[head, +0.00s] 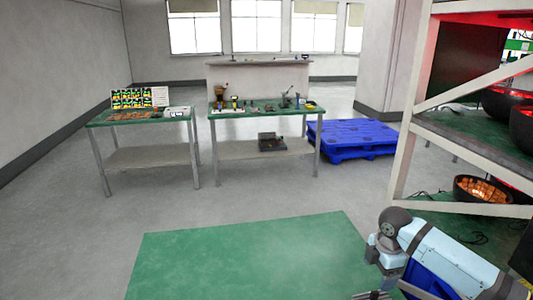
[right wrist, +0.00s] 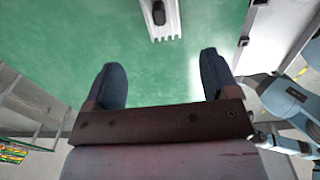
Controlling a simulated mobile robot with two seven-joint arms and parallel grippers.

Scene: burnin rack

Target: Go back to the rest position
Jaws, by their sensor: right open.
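My right gripper (head: 372,294) is at the bottom edge of the head view, low and mostly cut off, below my light blue arm. In the right wrist view my right gripper (right wrist: 161,62) is open, its two dark blue-grey fingers well apart with nothing between them. A flat green surface lies beyond the fingertips. My left gripper is not seen in the head view.
A rack (head: 405,150) with dark bowls stands close on the right. Two green-topped tables (head: 92,122) (head: 268,117) stand farther back, with a blue pallet (head: 350,138) beside them. A green floor mat (head: 240,260) lies ahead. The floor between is clear.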

